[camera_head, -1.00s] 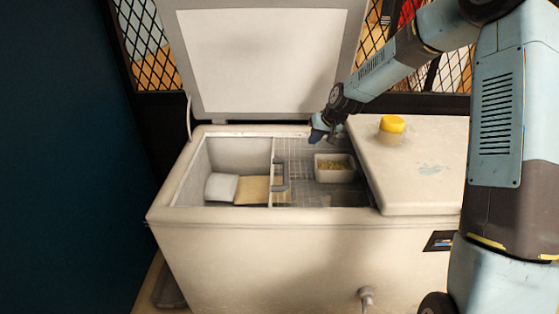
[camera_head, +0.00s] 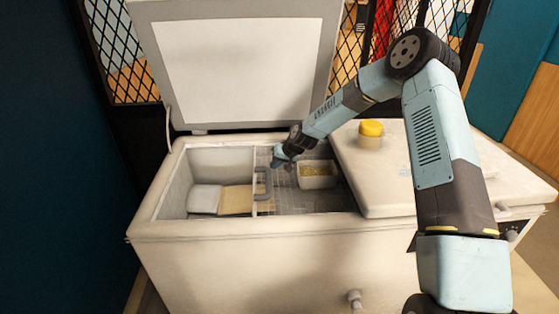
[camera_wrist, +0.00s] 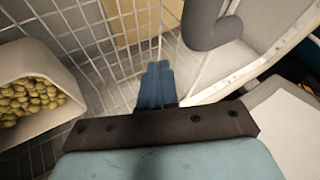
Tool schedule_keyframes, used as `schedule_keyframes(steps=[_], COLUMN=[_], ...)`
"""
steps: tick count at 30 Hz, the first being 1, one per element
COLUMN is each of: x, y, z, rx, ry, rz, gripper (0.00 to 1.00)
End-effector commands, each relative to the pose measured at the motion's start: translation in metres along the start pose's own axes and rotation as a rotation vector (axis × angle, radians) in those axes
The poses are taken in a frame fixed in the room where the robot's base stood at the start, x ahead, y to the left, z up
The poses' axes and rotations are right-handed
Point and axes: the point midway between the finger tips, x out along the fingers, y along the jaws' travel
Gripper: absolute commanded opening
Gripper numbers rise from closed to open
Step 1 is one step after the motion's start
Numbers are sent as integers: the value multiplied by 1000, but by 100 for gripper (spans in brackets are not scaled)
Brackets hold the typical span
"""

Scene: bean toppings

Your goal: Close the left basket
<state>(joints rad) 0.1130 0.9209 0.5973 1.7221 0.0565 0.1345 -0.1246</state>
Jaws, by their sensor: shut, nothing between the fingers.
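A cream chest freezer (camera_head: 240,240) stands in front of me with its left lid (camera_head: 240,70) raised upright. Inside the open part is a wire basket (camera_head: 290,204) with an upright grey handle (camera_head: 262,184) at its left side. The basket's mesh fills much of the wrist view (camera_wrist: 100,45), and the thick grey handle (camera_wrist: 208,25) is at the upper right there. My gripper (camera_head: 277,163) is low over the basket, just right of and behind the handle. In the wrist view my gripper (camera_wrist: 157,68) has its blue fingers shut together and empty, apart from the handle.
A white tub (camera_head: 317,182) of greenish beans sits in the basket, right of my gripper; it also shows in the wrist view (camera_wrist: 45,122). A white package (camera_head: 203,199) and a tan package (camera_head: 236,201) lie in the left compartment. A yellow-capped jar (camera_head: 370,138) stands on the shut right lid.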

Motion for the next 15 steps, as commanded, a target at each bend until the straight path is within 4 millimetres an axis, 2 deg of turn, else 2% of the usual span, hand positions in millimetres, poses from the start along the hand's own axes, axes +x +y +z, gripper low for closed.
schedule_keyframes(steps=[6,9,15], x=[39,43,51], y=[-1,-16,-31], z=[1,0,0], rx=[-1,-4,-1], ry=[-1,0,0], rz=[0,-1,0], gripper=[0,0,0])
